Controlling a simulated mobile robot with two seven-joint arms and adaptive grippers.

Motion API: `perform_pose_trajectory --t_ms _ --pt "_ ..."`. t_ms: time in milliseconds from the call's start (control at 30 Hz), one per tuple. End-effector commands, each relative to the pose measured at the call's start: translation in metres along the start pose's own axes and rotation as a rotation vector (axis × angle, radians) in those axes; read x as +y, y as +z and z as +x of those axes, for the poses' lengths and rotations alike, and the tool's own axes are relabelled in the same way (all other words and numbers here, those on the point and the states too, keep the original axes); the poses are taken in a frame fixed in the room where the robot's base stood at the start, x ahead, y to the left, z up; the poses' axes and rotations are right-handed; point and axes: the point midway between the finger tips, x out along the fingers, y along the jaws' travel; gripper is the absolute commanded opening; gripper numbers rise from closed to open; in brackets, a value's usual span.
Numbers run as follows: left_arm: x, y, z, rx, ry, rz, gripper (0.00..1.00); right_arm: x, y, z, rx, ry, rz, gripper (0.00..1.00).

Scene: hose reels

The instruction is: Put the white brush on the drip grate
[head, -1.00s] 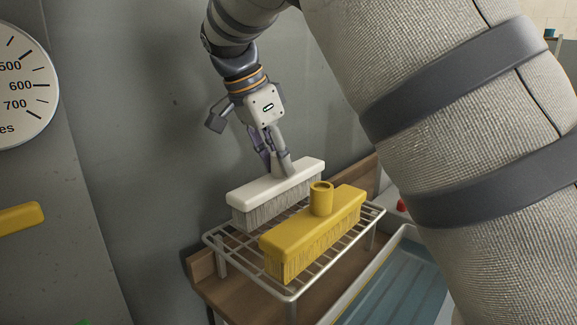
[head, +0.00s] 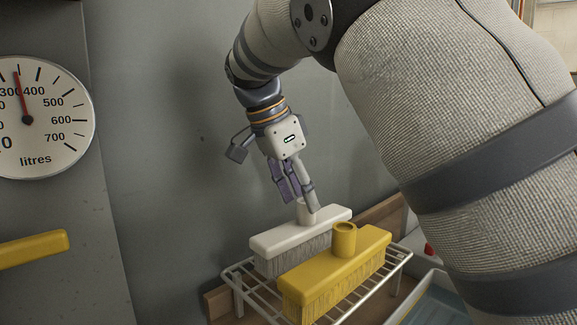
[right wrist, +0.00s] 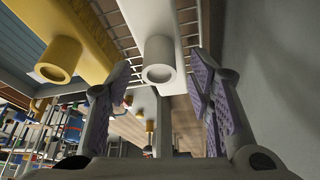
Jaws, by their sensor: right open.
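The white brush (head: 290,240) stands bristles down on the wire drip grate (head: 245,290), on its far side by the wall. Its short round socket (head: 304,212) points up. My right gripper (head: 298,205) is just above the brush, fingers pointing down around the socket. In the right wrist view the fingers (right wrist: 160,100) are spread apart, with the white socket (right wrist: 159,62) between their tips and a gap visible on each side. I cannot tell whether a finger touches it. My left gripper is out of view.
A yellow brush (head: 340,272) stands on the same grate, close beside the white one on the near side. A wooden shelf (head: 222,303) lies under the grate. A grey wall (head: 170,130) is close behind. A litres dial (head: 40,115) is at left.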

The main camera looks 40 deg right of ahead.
Motion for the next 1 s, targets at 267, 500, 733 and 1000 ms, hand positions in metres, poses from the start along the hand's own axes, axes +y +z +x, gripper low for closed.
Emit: perform_pose_trajectory --t_ms 267,500,733,1000 --pt "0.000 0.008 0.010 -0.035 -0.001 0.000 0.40 0.001 -0.002 -0.062 0.001 0.000 -0.003 0.48" --pt "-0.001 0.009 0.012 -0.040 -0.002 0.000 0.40 0.003 -0.003 -0.084 -0.001 0.000 -0.001 0.48" --pt "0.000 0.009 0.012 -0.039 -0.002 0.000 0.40 0.003 -0.004 -0.085 -0.001 -0.001 0.000 0.48" --pt "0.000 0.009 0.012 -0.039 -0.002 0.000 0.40 0.003 -0.004 -0.085 -0.001 -0.001 -0.001 0.48"
